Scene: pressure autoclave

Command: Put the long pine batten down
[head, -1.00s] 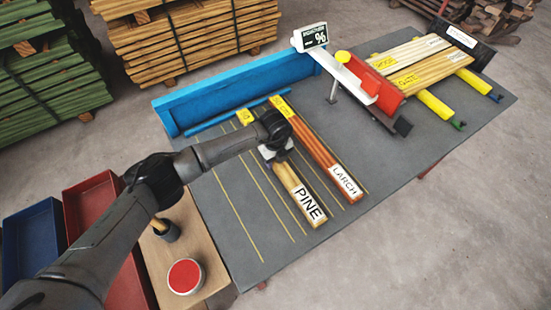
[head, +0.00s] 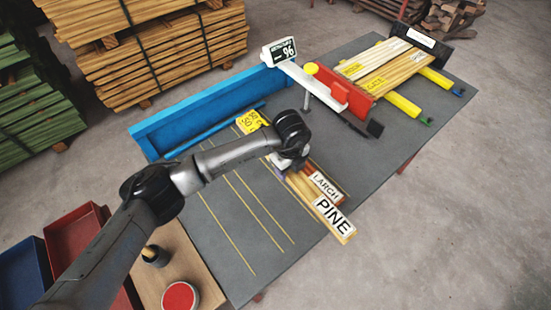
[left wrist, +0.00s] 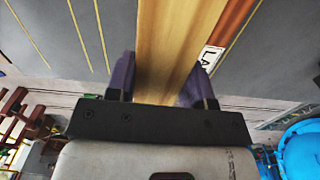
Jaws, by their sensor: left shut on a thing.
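The long pine batten (head: 333,215) is pale wood with a white PINE label at its near end. My left gripper (head: 285,171) is shut on it near its middle. In the left wrist view the batten (left wrist: 178,45) runs between the two purple fingers of my left gripper (left wrist: 158,85). In the head view it appears raised and partly covers the reddish larch batten (head: 327,185). The larch also shows beside it at the right in the left wrist view (left wrist: 232,30). The exact height above the table is unclear. My right gripper is out of view.
The grey table (head: 215,215) has yellow lines and clear room left of the battens. A blue fence (head: 200,115) borders its far left edge. A meter display (head: 280,51) on a white arm, a red block (head: 345,93) and more boards (head: 395,72) stand farther right.

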